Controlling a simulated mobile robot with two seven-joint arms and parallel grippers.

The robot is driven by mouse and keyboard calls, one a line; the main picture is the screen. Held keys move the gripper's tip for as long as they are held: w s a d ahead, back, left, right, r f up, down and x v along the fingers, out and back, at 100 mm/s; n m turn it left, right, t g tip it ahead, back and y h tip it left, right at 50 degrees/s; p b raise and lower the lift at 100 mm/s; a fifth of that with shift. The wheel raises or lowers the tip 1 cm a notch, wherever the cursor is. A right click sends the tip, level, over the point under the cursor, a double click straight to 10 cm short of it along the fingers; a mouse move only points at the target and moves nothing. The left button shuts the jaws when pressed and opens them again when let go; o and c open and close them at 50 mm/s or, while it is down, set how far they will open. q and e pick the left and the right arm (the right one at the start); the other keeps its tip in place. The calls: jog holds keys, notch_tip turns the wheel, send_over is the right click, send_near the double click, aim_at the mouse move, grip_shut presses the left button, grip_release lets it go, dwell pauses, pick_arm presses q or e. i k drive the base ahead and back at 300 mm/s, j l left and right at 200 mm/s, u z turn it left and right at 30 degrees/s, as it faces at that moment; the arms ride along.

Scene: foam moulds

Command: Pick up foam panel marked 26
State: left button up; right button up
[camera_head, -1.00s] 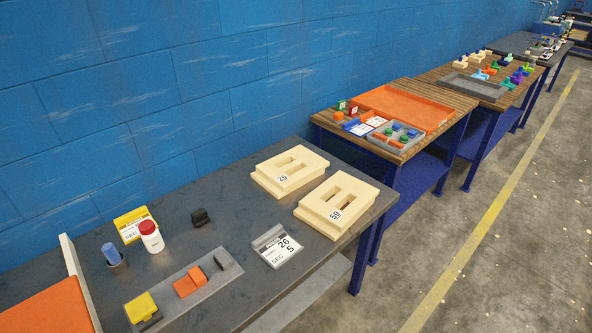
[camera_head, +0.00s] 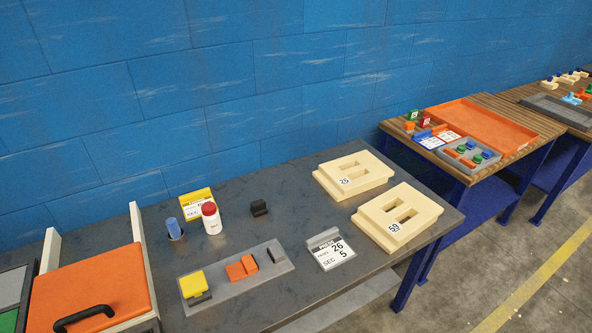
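The foam panel with a round label that appears to read 26 (camera_head: 368,182) lies flat on the grey table, towards its back right. It is cream, stepped, with two slots. A second cream foam panel, marked 59 (camera_head: 425,210), lies just in front and to the right, with a narrow gap between them. A card in a grey holder (camera_head: 332,250) shows 26 and SEC 5; it stands left of the panel marked 59. Neither of my grippers is in view.
The grey table (camera_head: 290,205) also bears a grey tray (camera_head: 262,272) with yellow and orange blocks, a red-capped white bottle (camera_head: 211,219), a yellow card holder (camera_head: 196,203), a small black block (camera_head: 259,208) and an orange panel with a black handle (camera_head: 95,290). A blue wall stands behind.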

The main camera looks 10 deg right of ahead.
aim_at(345, 178)
jog(key=l+u, duration=0.85)
jog(key=k+l+u, duration=0.15)
jog(key=l, duration=0.25)
jog(key=l+u, duration=0.15)
jog(key=l, duration=0.2)
jog(key=k+l+u, duration=0.15)
jog(key=l, duration=0.2)
jog(key=k+l, duration=0.15)
jog(key=l, duration=0.2)
jog(key=k+l+u, duration=0.1)
jog(key=l, duration=0.25)
jog(key=k+l, duration=0.15)
jog(key=l, duration=0.2)
